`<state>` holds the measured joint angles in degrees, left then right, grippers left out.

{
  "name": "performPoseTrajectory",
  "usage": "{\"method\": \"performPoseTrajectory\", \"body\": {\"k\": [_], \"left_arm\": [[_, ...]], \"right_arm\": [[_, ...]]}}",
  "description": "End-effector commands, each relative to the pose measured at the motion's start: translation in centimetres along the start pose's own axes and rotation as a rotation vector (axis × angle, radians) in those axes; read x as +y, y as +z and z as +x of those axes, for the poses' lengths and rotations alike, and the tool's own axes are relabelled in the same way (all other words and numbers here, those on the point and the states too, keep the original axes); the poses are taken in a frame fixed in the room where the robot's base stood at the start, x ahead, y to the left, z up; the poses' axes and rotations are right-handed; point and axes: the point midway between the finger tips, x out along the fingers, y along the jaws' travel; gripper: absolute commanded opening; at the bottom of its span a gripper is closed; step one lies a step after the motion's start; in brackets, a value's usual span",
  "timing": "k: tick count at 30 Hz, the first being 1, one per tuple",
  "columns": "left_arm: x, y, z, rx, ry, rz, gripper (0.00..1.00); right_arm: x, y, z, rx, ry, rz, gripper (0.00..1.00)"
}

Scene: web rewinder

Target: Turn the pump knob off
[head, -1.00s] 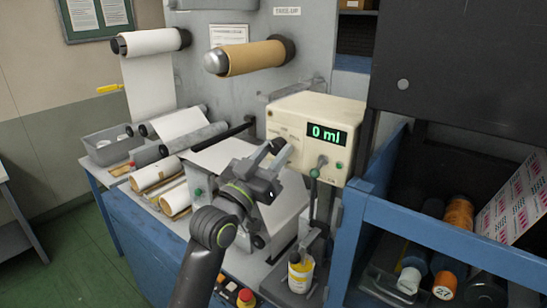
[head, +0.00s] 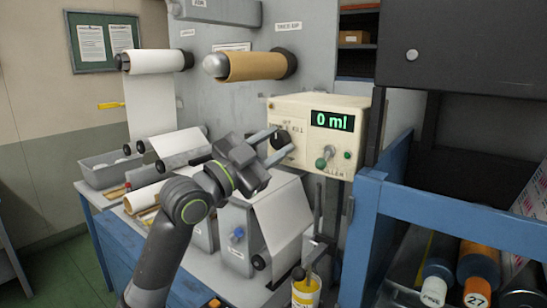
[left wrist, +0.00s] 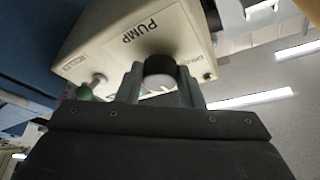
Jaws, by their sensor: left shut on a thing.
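My right gripper is not in view.
A green-tipped lever (head: 325,158) sticks out of the box right of the knob. Paper rolls (head: 253,66) are on the wall above. A yellow-labelled bottle (head: 305,292) stands below the box.

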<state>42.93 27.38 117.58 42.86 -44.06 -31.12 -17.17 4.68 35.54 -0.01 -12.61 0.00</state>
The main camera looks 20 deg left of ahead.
Motion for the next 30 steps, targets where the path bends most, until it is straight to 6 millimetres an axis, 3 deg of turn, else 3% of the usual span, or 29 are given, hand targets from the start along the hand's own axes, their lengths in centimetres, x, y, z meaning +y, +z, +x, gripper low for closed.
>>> {"method": "performPoseTrajectory", "body": {"k": [18,19,23,30], "left_arm": [[0.01,0.10,0.01,-0.004,0.019,0.039,0.11],[0.01,0.10,0.01,-0.004,0.019,0.039,0.38],[0.00,0.07,0.01,-0.003,0.018,0.039,0.55],[-0.01,0.04,0.01,-0.002,0.018,0.039,0.55]], "right_arm": [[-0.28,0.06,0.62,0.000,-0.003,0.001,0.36],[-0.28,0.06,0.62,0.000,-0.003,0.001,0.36],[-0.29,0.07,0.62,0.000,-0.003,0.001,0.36],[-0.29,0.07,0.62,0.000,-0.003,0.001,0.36]]}}
